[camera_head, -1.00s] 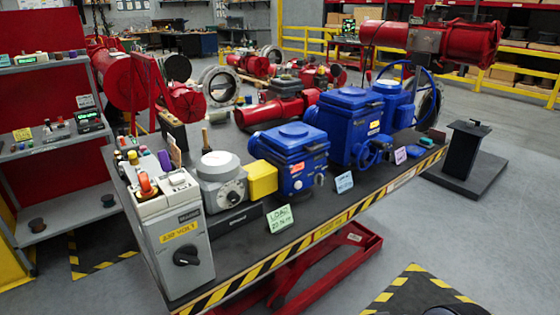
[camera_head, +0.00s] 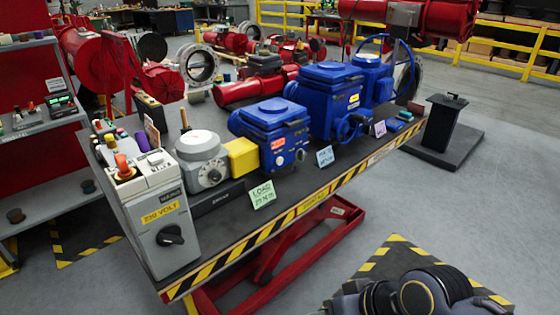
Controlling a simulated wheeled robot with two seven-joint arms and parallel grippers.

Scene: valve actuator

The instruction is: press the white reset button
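A grey control box (camera_head: 158,222) with a yellow "230 VOLT" label and a black rotary knob (camera_head: 170,235) stands at the near left end of the workbench. On its top are an orange-red knob (camera_head: 123,168) and, to the right of it, a small whitish raised piece (camera_head: 156,160) that looks like the white button; its details are too small to tell. Dark rounded links of my own arm (camera_head: 425,292) show at the bottom right. Neither of my grippers is in view, and nothing of mine is near the box.
The black workbench (camera_head: 290,205) has a yellow-black striped edge and red legs. It carries a grey actuator (camera_head: 203,163), blue valve actuators (camera_head: 270,130) and small cards. A shelf (camera_head: 50,190) stands left; a black pedestal (camera_head: 441,122) stands right.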

